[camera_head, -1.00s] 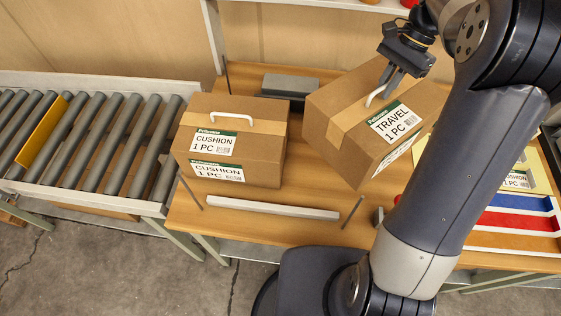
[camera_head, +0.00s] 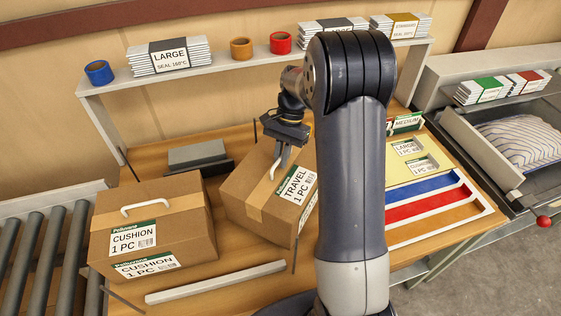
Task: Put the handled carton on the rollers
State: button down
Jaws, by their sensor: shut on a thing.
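My gripper (camera_head: 282,160) is shut on the white handle of a brown carton marked TRAVEL 1 PC (camera_head: 255,208). This carton hangs tilted at the middle of the wooden bench; whether its lower edge touches the bench is unclear. A second brown carton with a white handle, marked CUSHION 1 PC (camera_head: 178,232), stands to its left on the bench, close beside the grey rollers (camera_head: 45,245). The rollers lie at the left edge, partly cut off. My arm hides part of the bench right of the TRAVEL carton.
A pale bar (camera_head: 215,282) and thin posts edge the bench front. A grey block (camera_head: 197,153) lies behind the cartons. A shelf (camera_head: 225,66) with tape rolls and bag stacks runs along the back. A tray of coloured strips (camera_head: 440,212) lies right of my arm.

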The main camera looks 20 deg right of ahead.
jog(key=shift+f, duration=1.2)
jog(key=shift+f, duration=0.2)
jog(key=c, duration=1.5)
grip_release()
jog(key=shift+c, duration=0.2)
jog(key=shift+r, duration=0.1)
jog(key=shift+o, duration=0.3)
jog(key=b+v, duration=0.2)
jog(key=v, duration=0.9)
jog(key=shift+r, duration=0.2)
jog(key=shift+f+b, duration=0.3)
jog(key=shift+f, duration=0.25)
jog(key=shift+p+x, duration=1.2)
jog(key=shift+x, duration=4.05)
